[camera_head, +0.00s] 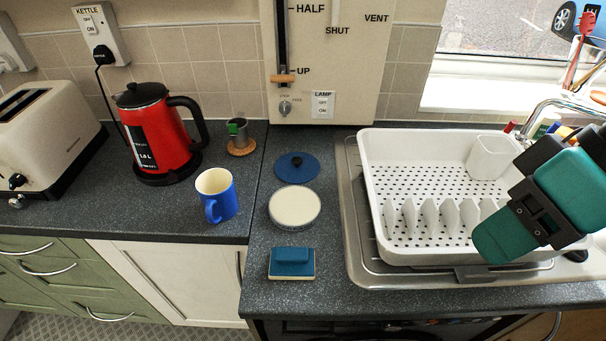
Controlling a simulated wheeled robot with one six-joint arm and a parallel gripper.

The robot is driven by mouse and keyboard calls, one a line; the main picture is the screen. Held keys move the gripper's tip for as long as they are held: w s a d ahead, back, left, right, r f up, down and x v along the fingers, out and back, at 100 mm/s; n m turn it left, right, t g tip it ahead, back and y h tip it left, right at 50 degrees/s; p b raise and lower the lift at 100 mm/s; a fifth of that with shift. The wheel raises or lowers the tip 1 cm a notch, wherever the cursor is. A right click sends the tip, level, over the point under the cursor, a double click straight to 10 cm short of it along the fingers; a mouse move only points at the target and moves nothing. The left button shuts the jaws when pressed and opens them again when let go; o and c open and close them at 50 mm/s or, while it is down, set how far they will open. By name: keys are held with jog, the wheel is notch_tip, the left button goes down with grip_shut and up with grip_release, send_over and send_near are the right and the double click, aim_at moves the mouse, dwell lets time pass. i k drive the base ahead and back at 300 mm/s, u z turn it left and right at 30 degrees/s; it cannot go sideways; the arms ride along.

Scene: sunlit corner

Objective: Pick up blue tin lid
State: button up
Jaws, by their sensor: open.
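The blue tin lid (297,168) is a flat blue disc with a dark knob in its middle. It lies on the dark worktop, left of the drying rack. A round white-topped tin (295,206) stands just in front of it, close to its near edge. My gripper (490,235) is teal and dark grey and hangs over the right part of the drying rack, well to the right of the lid. It is open and I see nothing in it. The gripper and arm hide part of the rack's right side and the sink.
The white drying rack (375,190) fills the right of the worktop. A blue sponge block (291,262) lies near the front edge. A blue mug (216,194), red kettle (160,135) and toaster (45,135) stand to the left. A lever panel (345,60) is behind the lid.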

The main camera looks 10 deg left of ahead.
aim_at(294, 168)
jog(key=z, duration=0.05)
jog(key=k, duration=0.2)
jog(key=u, duration=0.8)
jog(key=i, duration=0.45)
jog(key=z, duration=0.05)
